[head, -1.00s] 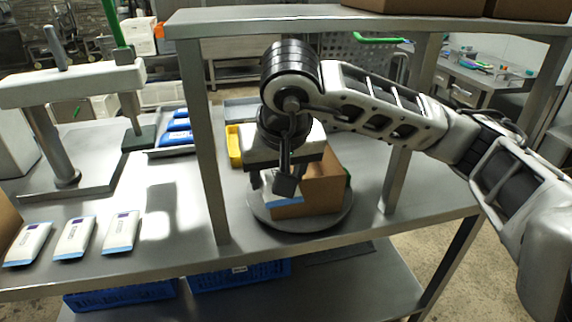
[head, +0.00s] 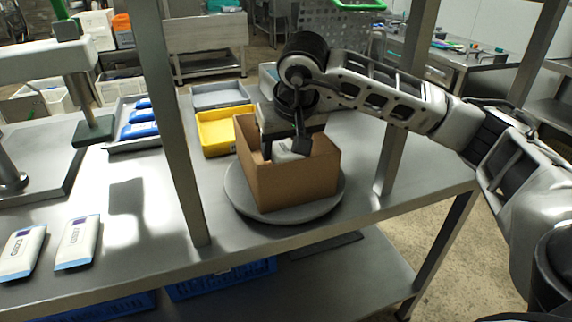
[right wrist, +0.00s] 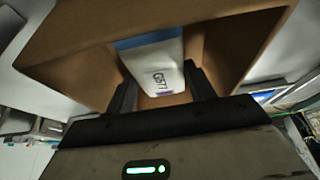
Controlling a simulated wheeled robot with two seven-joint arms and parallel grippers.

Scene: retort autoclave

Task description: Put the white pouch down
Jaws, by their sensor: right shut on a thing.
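The white pouch (right wrist: 152,62) has a blue band at one end and printed lettering. In the right wrist view it lies between the two dark fingers of my right gripper (right wrist: 162,92), inside the cardboard box. My right gripper is shut on it. In the head view the right gripper (head: 288,150) reaches down into the open top of the brown cardboard box (head: 296,188), and a little of the pouch shows white there. Whether the pouch touches the box floor cannot be told. My left gripper is not in view.
The box stands on a round grey turntable (head: 238,199) on the steel table. Two white pouches (head: 77,242) lie at the left. A yellow tray (head: 215,133), a grey tray and a tray of blue packs are behind. Steel posts (head: 180,130) flank the turntable.

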